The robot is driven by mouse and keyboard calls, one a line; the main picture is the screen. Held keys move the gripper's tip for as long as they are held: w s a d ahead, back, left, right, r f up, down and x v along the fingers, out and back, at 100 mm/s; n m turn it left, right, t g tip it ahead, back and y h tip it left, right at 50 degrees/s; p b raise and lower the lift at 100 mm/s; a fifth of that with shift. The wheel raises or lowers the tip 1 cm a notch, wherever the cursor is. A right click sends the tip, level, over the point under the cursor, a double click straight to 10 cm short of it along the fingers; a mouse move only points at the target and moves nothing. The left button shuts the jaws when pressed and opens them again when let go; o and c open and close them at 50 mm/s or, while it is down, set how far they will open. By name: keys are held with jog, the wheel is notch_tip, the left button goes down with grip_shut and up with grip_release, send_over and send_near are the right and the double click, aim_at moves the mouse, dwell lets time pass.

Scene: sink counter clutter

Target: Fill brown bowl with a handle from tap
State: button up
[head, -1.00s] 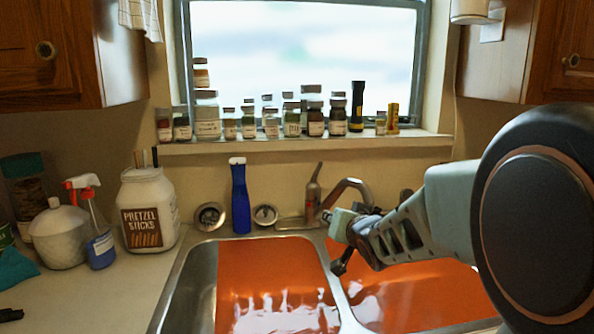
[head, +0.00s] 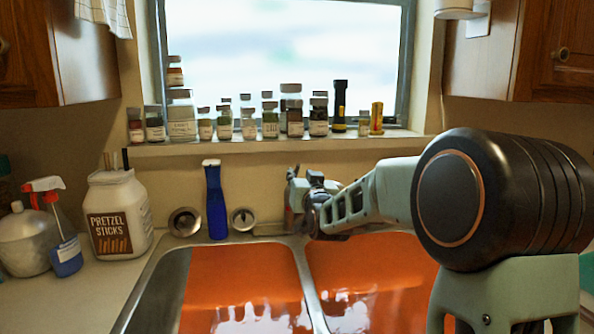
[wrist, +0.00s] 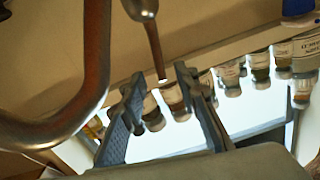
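My gripper (head: 303,200) is at the back of the sink, in front of the tap, and hides most of it in the head view. In the wrist view the gripper (wrist: 158,88) is open, its two fingers apart. A tapered brownish handle or sprayer (wrist: 154,48) has its pale tip between or just beyond the fingertips; I cannot tell if they touch. The tap's curved metal spout (wrist: 94,85) is left of the fingers. I see no brown bowl with a handle in either view.
The double sink (head: 300,270) has orange basins with bright reflections. A blue bottle (head: 215,200) stands behind it. A pretzel jar (head: 118,218) and spray bottle (head: 64,240) stand on the left counter. Several jars (head: 268,120) line the windowsill.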

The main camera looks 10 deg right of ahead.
aim_at(298, 170)
jog(key=shift+w, duration=3.05)
jog(key=shift+c, duration=0.2)
grip_shut()
